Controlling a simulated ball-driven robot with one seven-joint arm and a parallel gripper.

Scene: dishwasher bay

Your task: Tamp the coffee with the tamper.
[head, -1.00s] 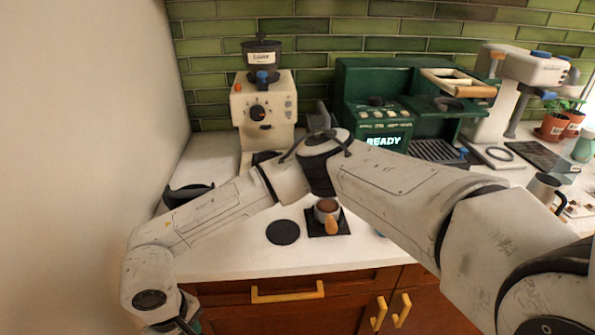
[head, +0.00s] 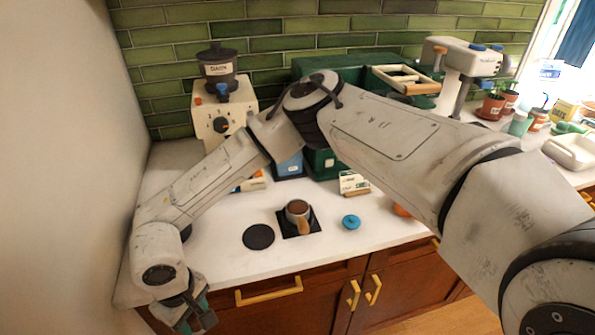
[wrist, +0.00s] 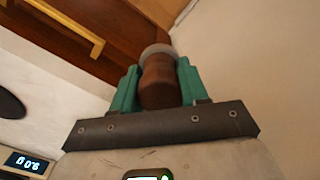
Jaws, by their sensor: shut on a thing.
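My gripper (wrist: 158,84) is shut on the tamper (wrist: 158,82), whose brown wooden handle sits between the green fingers with a pale round metal part beyond. In the head view my gripper (head: 188,314) hangs at the lower left, past the counter's front left corner; the tamper cannot be made out there. The portafilter (head: 304,226) stands on a black square mat (head: 314,224), its basket full of brown coffee (head: 297,206) and its wooden handle toward the front. My gripper is well left of it and apart from it.
A black disc (head: 258,237) lies left of the mat and a blue round piece (head: 351,222) right of it. A grinder (head: 220,85) stands at the back left, near the left wall. My arm hides much of the green machine (head: 330,68). The front left counter (head: 205,255) is clear.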

